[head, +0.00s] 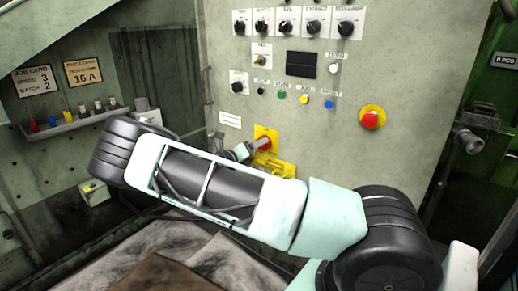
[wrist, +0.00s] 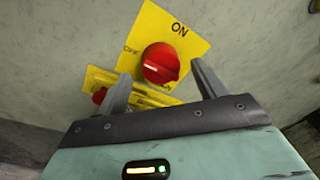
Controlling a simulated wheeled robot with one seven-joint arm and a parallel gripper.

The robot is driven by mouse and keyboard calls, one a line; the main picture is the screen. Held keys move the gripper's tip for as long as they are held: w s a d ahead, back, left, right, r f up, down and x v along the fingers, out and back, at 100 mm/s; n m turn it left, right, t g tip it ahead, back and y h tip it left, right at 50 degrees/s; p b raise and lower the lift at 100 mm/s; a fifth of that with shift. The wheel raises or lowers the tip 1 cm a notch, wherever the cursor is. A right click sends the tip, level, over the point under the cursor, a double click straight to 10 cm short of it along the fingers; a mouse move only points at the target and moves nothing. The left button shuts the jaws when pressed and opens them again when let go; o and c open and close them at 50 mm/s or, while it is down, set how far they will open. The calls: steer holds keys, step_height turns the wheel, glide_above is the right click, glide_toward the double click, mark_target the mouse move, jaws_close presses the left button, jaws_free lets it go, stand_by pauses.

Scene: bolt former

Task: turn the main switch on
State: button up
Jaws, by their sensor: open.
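The main switch is a red rotary knob (wrist: 160,63) on a yellow plate (wrist: 178,30) marked ON at its top, with a smaller label at its left. A pale mark on the knob lies nearly level, on its left part. In the head view the red knob (head: 264,143) sits low on the grey panel. My gripper (wrist: 162,82) is open, its two fingers on either side of the knob in the wrist view. I cannot tell whether they touch it. In the head view my arm partly hides my gripper (head: 249,149).
A second yellow piece (head: 275,165) lies just below the switch plate. The panel (head: 220,75) carries black knobs, small buttons and a red emergency button (head: 372,118) on yellow. A shelf (head: 80,119) with coloured items is on the left wall.

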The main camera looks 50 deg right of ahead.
steer(key=shift+d, duration=1.2)
steer(key=c, duration=1)
steer(key=shift+o, duration=0.2)
steer(key=shift+r, duration=0.1)
steer(key=shift+s+m+t+y+p, duration=0.1)
steer(key=shift+m+t+y+p, duration=0.25)
steer(key=shift+m+p, duration=2.85)
steer(key=shift+s+m+t+y+p, duration=0.1)
steer(key=shift+m+t+y+p, duration=0.65)
steer(key=shift+m, duration=4.35)
steer(key=shift+h+p, duration=0.45)
steer(key=shift+h, duration=0.05)
